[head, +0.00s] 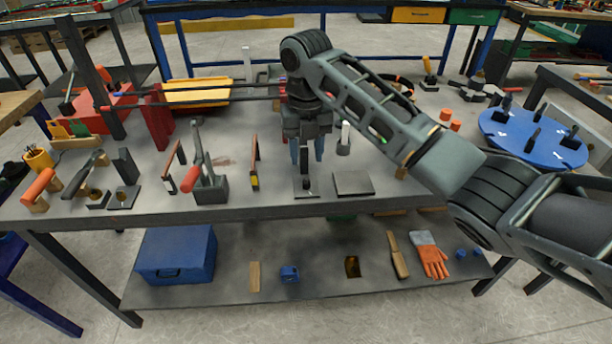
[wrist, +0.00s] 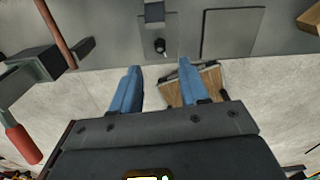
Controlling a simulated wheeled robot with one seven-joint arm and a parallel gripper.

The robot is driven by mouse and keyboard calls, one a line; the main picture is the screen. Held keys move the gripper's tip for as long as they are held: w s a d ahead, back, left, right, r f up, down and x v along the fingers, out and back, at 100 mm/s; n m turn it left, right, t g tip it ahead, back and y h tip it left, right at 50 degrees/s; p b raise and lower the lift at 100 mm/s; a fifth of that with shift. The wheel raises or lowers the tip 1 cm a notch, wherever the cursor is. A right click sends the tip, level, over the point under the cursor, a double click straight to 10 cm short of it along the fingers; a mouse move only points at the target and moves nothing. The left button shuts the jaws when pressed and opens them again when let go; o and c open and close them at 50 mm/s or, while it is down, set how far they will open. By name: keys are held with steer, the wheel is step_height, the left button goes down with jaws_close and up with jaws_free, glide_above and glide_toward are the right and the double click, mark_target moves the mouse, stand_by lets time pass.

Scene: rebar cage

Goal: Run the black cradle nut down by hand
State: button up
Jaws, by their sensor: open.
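In the head view a small dark upright piece (head: 306,183) stands on a flat plate (head: 306,194) near the bench's front edge. In the wrist view a small black round piece, likely the cradle nut (wrist: 160,46), shows beside a dark block (wrist: 154,12) on a grey plate. Its thread and seating cannot be made out. My gripper (head: 305,160) is open, with its blue fingers pointing down just behind the upright piece in the head view. In the wrist view my gripper (wrist: 159,72) has nothing between its fingertips, and the round piece shows beyond them, apart from both.
A clamp with a red handle (head: 190,180) stands left of my gripper. A flat dark plate (head: 353,183) lies to the right, and a white-topped post (head: 344,138) stands behind it. A blue disc (head: 530,138) with black pegs is at the far right. The bench front edge is close.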

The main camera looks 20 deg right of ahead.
mark_target(306, 182)
step_height(306, 182, down, 8)
steer(key=shift+r, duration=0.2)
stand_by(0.3)
jaws_close()
